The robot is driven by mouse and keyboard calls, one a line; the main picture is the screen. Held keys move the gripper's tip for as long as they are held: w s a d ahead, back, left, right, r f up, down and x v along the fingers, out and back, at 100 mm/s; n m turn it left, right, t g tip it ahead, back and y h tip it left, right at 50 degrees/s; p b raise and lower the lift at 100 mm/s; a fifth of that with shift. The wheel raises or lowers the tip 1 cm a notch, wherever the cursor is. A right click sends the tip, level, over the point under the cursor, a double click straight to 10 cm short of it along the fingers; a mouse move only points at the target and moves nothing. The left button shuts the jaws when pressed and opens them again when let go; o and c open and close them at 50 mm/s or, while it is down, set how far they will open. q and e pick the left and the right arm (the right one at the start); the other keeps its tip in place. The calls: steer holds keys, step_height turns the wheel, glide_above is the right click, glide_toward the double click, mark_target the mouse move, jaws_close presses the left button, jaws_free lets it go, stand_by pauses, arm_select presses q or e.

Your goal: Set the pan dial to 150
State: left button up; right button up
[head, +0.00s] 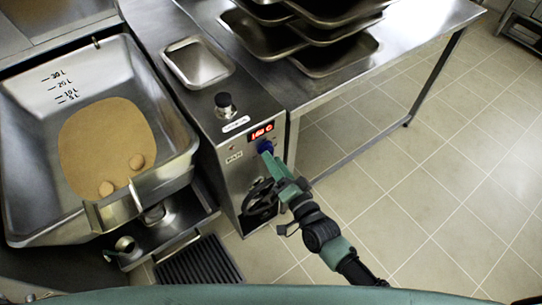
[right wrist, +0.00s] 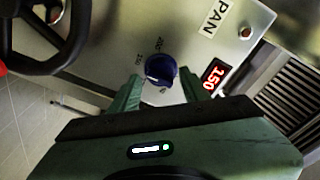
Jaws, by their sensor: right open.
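The blue pan dial (right wrist: 160,69) sits on the steel control panel, with small scale numbers around it. It also shows at the panel in the head view (head: 265,146). The red display (right wrist: 213,76) beside it appears to read 150 in the right wrist view; it is lit in the head view too (head: 261,132). A PAN label (right wrist: 212,17) is on the panel. My right gripper (right wrist: 157,88) is open, its green fingers on either side of the dial; I cannot tell whether they touch it. In the head view the gripper (head: 270,158) reaches the panel. My left gripper is not in view.
A black handwheel (head: 261,200) is on the panel below the dial, close to my right gripper. The tilting pan (head: 178,170) with brown contents stands at left. Stacked trays (head: 335,58) sit on the steel table. Tiled floor at right is clear.

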steer(key=v, duration=0.5)
steer(key=shift+s, duration=0.15)
steer(key=s+d+f+n+g+h, duration=0.1)
steer(key=s+d+f+g+h, duration=0.2)
steer(key=f, duration=0.6)
steer(key=s+d+f+n+g, duration=0.1)
steer(key=s+d+f+n, duration=0.2)
steer(key=f, duration=0.6)
steer(key=s+d+f+g+h, duration=0.25)
steer(key=d+f, duration=0.25)
steer(key=f, duration=0.4)
steer(key=s+d+f+n+g+h, duration=0.1)
steer(key=s+f, duration=0.4)
steer(key=s, duration=0.5)
steer(key=s+d+f+n+g+h, duration=0.1)
steer(key=s+d+f+g, duration=0.3)
steer(key=s, duration=0.6)
steer(key=s+d+f+n+g+h, duration=0.1)
steer(key=s+d+f+g, duration=0.2)
steer(key=s+f, duration=0.4)
steer(key=s+d, duration=0.1)
steer(key=s, duration=0.2)
steer(key=shift+d+n, duration=0.25)
steer(key=shift+n, duration=0.15)
steer(key=shift+w, duration=0.1)
